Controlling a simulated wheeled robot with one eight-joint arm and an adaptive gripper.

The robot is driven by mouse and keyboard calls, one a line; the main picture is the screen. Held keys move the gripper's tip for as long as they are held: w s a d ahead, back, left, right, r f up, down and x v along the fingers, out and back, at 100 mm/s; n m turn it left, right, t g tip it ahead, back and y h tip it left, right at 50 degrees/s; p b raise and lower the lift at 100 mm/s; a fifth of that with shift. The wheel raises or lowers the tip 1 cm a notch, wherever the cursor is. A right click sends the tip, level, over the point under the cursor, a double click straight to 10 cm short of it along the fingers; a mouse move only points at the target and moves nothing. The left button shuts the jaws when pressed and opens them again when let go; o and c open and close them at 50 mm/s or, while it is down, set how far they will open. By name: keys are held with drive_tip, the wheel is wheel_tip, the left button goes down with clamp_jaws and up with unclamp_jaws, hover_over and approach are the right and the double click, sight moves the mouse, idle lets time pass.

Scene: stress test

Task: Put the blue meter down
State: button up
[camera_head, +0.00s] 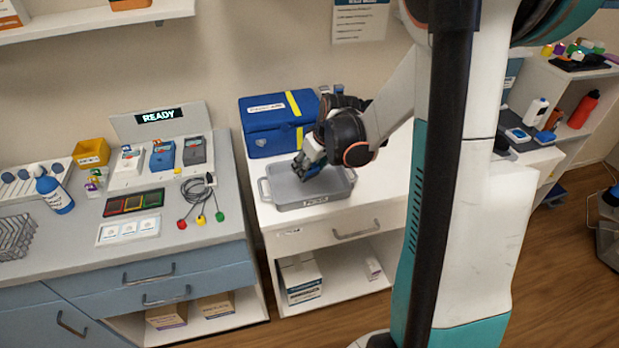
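My gripper (311,163) is low over the grey tray (290,205) on the white cabinet top, pointing down into it. A small dark blue object (307,173) shows at its fingertips and appears held; it looks like a blue meter, but the fingers cover much of it. I cannot tell whether it touches the tray floor. Another blue device (163,155) stands in the middle of the sloped READY station (158,118), between a white device (129,161) and a grey one (195,150).
A blue case (270,125) with a yellow stripe stands right behind the tray. The white top right of the tray is clear.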

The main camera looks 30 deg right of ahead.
sight(312, 171)
drive_tip(key=shift+f+b, duration=0.65)
drive_tip(key=shift+f, duration=1.35)
drive_tip(key=shift+f, duration=0.2)
drive_tip(key=o, duration=1.1)
drive_tip(key=shift+o, duration=0.2)
drive_tip(key=shift+r, duration=0.15)
drive_tip(key=shift+r, duration=0.3)
drive_tip(key=p+v, duration=0.4)
drive_tip(key=v, duration=0.7)
drive_tip(key=shift+s+r, duration=0.2)
drive_tip(key=shift+r, duration=0.05)
